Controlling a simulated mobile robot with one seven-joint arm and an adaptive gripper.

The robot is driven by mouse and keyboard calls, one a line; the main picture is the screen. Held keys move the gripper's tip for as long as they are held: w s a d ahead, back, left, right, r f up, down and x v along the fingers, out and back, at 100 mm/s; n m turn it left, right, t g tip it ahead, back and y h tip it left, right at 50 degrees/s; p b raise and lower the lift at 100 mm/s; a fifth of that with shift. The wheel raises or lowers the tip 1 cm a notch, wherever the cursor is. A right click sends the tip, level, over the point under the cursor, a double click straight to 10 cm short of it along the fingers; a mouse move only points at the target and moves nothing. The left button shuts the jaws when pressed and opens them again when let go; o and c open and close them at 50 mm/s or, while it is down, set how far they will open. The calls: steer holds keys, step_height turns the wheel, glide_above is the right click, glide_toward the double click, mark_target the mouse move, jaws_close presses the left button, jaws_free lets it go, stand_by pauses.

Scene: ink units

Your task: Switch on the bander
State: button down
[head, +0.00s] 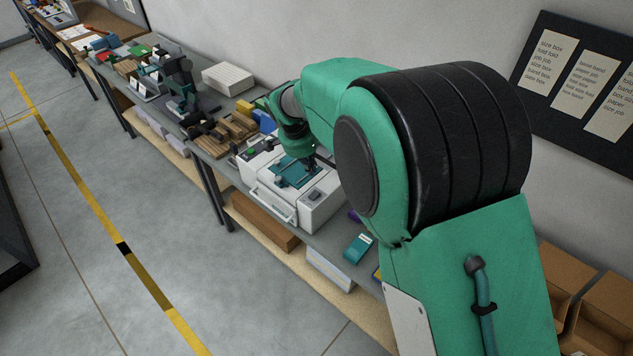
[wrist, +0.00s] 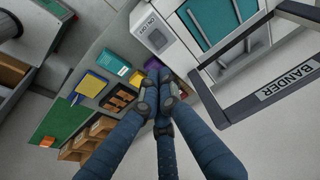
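The bander (head: 262,205) is a white machine with a teal top panel and a front handle, standing on the grey bench. In the wrist view its handle (wrist: 258,101) carries a label reading BANDER. A small dark rocker switch (head: 315,195) sits on its right end. In the wrist view the switch (wrist: 157,40) is grey, beside an ON/OFF label; which side is pressed I cannot tell. My gripper (head: 311,166) is over the machine's top, behind the switch in the head view. In the wrist view the gripper's (wrist: 162,92) dark blue fingers are closed together and empty, apart from the switch.
A teal box (head: 358,247) lies on the bench right of the bander. Wooden blocks (head: 222,132) and a dark machine (head: 182,88) stand to its left. Cardboard boxes (head: 262,222) are on the lower shelf. The wall is behind the bench; the floor in front is clear.

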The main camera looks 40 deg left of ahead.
mark_target(319, 194)
steer(key=shift+f, duration=0.1)
stand_by(0.4)
steer(key=p+x, duration=0.1)
steer(key=x, duration=1.2)
steer(key=shift+f, duration=0.35)
steer(key=shift+w, duration=0.1)
steer(key=shift+w+f+g+p, duration=0.2)
steer(key=shift+f+g+p, duration=0.2)
steer(key=shift+g+p, duration=0.1)
steer(key=shift+s, duration=0.2)
steer(key=shift+s+r+b, duration=0.15)
steer(key=shift+s+b, duration=0.15)
steer(key=shift+s, duration=0.3)
steer(key=shift+r, duration=0.2)
